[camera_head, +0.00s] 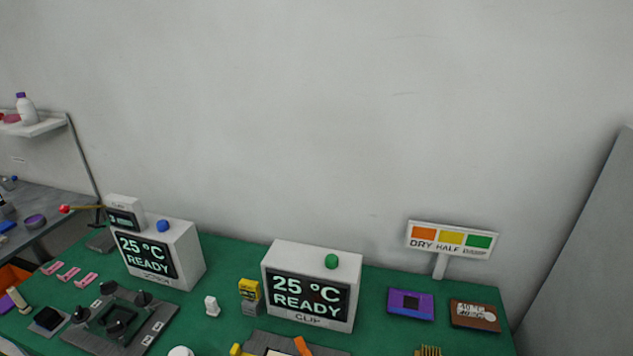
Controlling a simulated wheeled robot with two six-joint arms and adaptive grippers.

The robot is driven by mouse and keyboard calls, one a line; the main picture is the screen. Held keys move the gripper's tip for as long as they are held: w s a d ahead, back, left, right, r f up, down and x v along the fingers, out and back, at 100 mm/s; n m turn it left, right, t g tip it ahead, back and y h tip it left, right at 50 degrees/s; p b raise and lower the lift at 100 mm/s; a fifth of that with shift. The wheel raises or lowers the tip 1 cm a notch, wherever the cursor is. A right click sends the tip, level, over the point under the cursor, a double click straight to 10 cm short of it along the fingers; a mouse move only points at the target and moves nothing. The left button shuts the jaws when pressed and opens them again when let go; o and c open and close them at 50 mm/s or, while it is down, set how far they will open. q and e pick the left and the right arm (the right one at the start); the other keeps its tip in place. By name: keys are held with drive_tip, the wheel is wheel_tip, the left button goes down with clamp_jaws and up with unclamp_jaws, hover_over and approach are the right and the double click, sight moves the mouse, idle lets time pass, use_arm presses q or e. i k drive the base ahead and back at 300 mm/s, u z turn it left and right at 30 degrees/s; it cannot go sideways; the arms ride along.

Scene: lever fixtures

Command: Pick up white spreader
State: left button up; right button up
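A small white piece (212,306) stands on the green table mat, between the left display box and a yellow-and-grey block. It may be the white spreader, but it is too small to tell. Another round white thing (181,351) is cut off by the bottom edge of the view, so its shape is unclear. Neither of my grippers is in view.
Two white display boxes reading 25 °C READY, left (158,255) and right (311,287), stand on the green mat (378,344). A yellow-and-grey block (249,296), dark fixture (121,321), purple board (410,304), brown board (475,315) and DRY/HALF/DAMP sign (451,239) surround them.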

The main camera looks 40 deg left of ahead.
sight(211, 303)
drive_tip(key=u, duration=0.9)
drive_tip(key=k, duration=1.15)
drive_tip(key=u, duration=0.5)
drive_tip(key=i, duration=0.7)
drive_tip(key=u, duration=0.35)
